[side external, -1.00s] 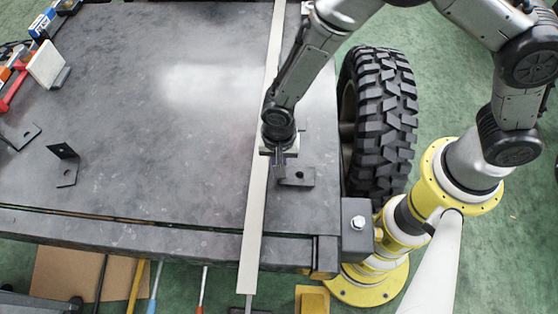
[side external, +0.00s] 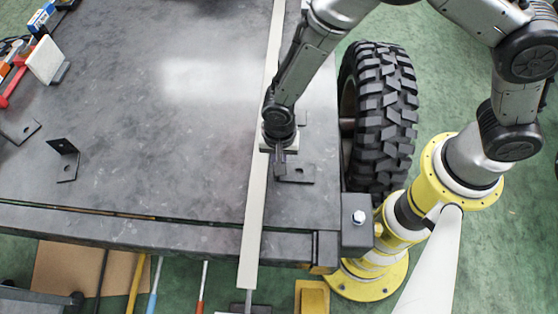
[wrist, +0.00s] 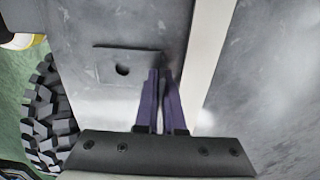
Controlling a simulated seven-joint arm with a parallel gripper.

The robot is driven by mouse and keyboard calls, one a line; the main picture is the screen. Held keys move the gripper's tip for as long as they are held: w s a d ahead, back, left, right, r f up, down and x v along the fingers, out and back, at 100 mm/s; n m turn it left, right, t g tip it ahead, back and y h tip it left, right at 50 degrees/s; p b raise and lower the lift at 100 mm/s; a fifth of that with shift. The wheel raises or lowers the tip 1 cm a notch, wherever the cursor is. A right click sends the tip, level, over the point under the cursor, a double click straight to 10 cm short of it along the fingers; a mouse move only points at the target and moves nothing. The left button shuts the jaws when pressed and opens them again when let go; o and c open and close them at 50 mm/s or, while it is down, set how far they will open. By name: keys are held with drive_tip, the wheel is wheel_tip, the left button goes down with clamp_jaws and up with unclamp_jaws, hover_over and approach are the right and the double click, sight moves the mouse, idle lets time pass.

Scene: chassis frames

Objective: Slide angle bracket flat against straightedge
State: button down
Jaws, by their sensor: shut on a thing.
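The dark angle bracket (side external: 299,172) lies on the grey table right of the straightedge, its flat leg with one hole pointing away from it. The straightedge (side external: 254,205) is a long pale strip running along the table. My gripper (side external: 279,170) points down at the bracket's straightedge side, shut on its upright leg, which the fingers mostly hide. In the wrist view, the purple fingers (wrist: 163,75) meet at the edge of the bracket's flat leg (wrist: 108,60). A narrow strip of table shows between the fingers and the straightedge (wrist: 208,65).
Another angle bracket (side external: 65,160) stands at the table's left, with one more (side external: 20,131) at the far left edge. A white block (side external: 45,60) and tools lie at the upper left. The middle of the table is clear. A large tire (side external: 382,115) stands beyond the right edge.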

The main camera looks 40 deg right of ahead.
drive_tip(key=shift+f, duration=0.15)
drive_tip(key=c, duration=0.9)
unclamp_jaws()
drive_tip(key=shift+c, duration=0.2)
drive_tip(key=shift+r, duration=3.5)
